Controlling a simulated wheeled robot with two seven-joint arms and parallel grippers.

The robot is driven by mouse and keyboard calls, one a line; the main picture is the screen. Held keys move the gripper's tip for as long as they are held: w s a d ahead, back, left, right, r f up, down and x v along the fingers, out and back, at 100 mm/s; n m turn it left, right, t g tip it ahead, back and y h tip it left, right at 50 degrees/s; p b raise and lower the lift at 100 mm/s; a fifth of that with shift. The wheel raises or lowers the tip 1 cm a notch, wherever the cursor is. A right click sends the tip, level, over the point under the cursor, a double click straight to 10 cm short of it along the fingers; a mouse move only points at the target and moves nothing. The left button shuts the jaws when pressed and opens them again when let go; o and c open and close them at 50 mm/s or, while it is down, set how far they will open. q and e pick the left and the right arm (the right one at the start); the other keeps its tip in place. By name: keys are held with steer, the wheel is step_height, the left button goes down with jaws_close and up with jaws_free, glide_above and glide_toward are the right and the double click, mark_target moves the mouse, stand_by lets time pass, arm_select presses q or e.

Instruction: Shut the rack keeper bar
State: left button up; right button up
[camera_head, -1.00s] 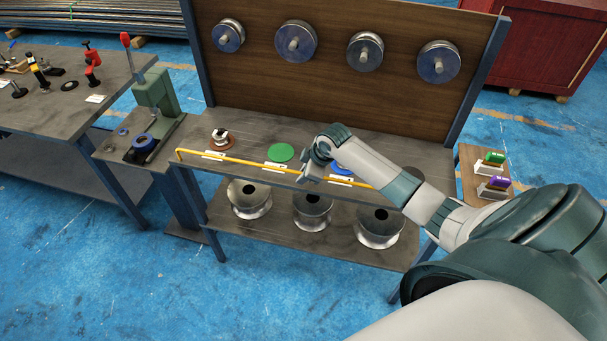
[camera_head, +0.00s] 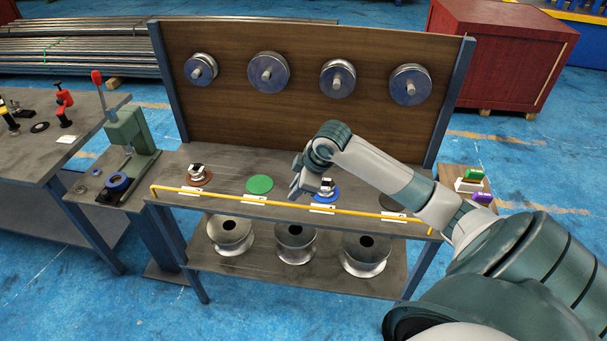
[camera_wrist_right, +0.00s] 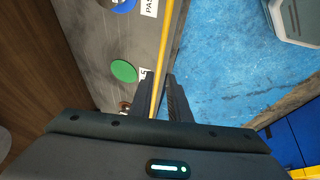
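The yellow keeper bar (camera_head: 240,201) runs along the front edge of the rack shelf (camera_head: 225,180), just in front of the white labels. Its left end is bent at the shelf's left corner, and its right end (camera_head: 430,231) shows near the right corner. I cannot tell whether it is latched. My right gripper (camera_head: 295,194) is close above the bar near its middle. In the right wrist view the bar (camera_wrist_right: 167,50) passes between the two spread fingers (camera_wrist_right: 160,97); contact is not clear. My left gripper is not in view.
On the shelf are a spool on a brown disc (camera_head: 197,175), a bare green disc (camera_head: 260,184) and a spool on a blue disc (camera_head: 327,188). Large spools (camera_head: 230,234) stand below. A green press (camera_head: 130,140) stands left; a small side table (camera_head: 455,178) stands right.

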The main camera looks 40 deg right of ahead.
steer(key=b+v, duration=0.1)
steer(key=v, duration=0.5)
stand_by(0.5)
